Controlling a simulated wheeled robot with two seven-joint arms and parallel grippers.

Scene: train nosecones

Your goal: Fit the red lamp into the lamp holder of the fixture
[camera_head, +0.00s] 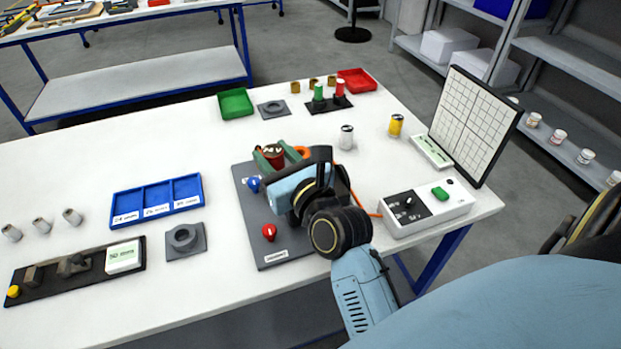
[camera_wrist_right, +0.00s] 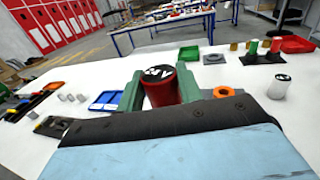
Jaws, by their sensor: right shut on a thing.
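The red lamp (camera_head: 272,152), a red cylinder with a dark top bearing white marks, stands between the green fingers of my right gripper (camera_head: 276,157). The wrist view also shows the lamp (camera_wrist_right: 160,88), gripped from both sides by the green fingers (camera_wrist_right: 160,92). The lamp looks roughly upright, over the far part of the fixture. The fixture (camera_head: 262,225) is a dark grey plate with a blue knob (camera_head: 254,184), a red knob (camera_head: 269,231) and a label. My right wrist covers much of the plate. I cannot make out the lamp holder. My left gripper is out of view.
An orange ring (camera_head: 303,152) is just right of the gripper. A silver cylinder (camera_head: 346,137), a yellow can (camera_head: 396,126) and a white control box (camera_head: 428,207) stand to the right. A blue tray (camera_head: 157,199) lies left. The table's left back is clear.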

